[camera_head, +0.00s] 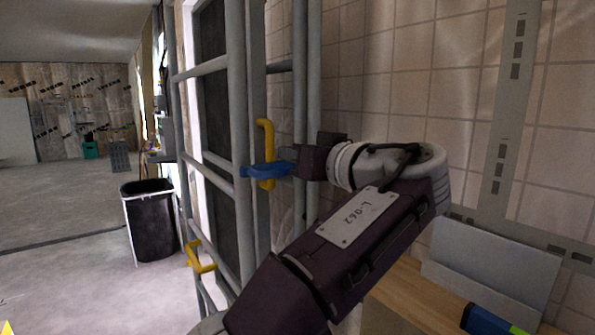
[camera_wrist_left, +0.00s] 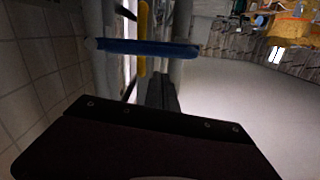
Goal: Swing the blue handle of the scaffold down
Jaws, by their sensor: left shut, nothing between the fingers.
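The blue handle (camera_head: 262,171) sticks out roughly level from an upright of the grey scaffold (camera_head: 237,130), beside a yellow bracket (camera_head: 266,138). In the left wrist view the blue handle (camera_wrist_left: 148,47) lies across the picture, ahead of the dark gripper body. My left gripper (camera_head: 296,164) is shut and empty at the right end of the handle. I cannot tell whether it touches the handle. Its fingertips are hard to make out. My right gripper is not in view.
A second yellow bracket (camera_head: 200,257) sits lower on the scaffold. A black bin (camera_head: 150,222) stands on the floor to the left. A tiled wall (camera_head: 425,95) is behind my arm. A wooden surface (camera_head: 398,296) with a blue-and-green item (camera_head: 490,322) is at lower right.

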